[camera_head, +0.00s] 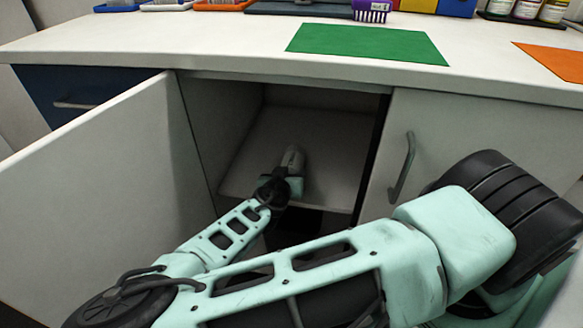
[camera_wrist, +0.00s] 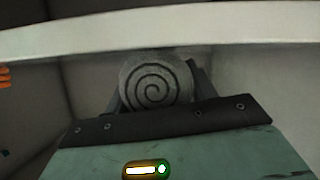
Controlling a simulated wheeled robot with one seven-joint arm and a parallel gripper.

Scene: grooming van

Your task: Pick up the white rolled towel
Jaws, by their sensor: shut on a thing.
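The white rolled towel shows in the wrist view (camera_wrist: 155,82) as a grey-looking round end with a spiral, between the fingers of my gripper (camera_wrist: 158,100). My gripper is shut on it. In the head view my gripper (camera_head: 290,172) reaches into the open cabinet, and a pale end piece shows there at the shelf. I cannot tell in the head view which part of that is towel. Much of the gripper's fingers is hidden behind the towel and the wrist housing in the wrist view.
The cabinet's shelf (camera_head: 325,150) is otherwise bare. Its left door (camera_head: 95,200) stands open, and the right door (camera_head: 445,135) with a handle (camera_head: 402,168) is shut. The counter (camera_head: 200,48) above carries a green mat (camera_head: 368,43), an orange mat (camera_head: 560,62), a purple brush (camera_head: 371,10) and bottles (camera_head: 526,9).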

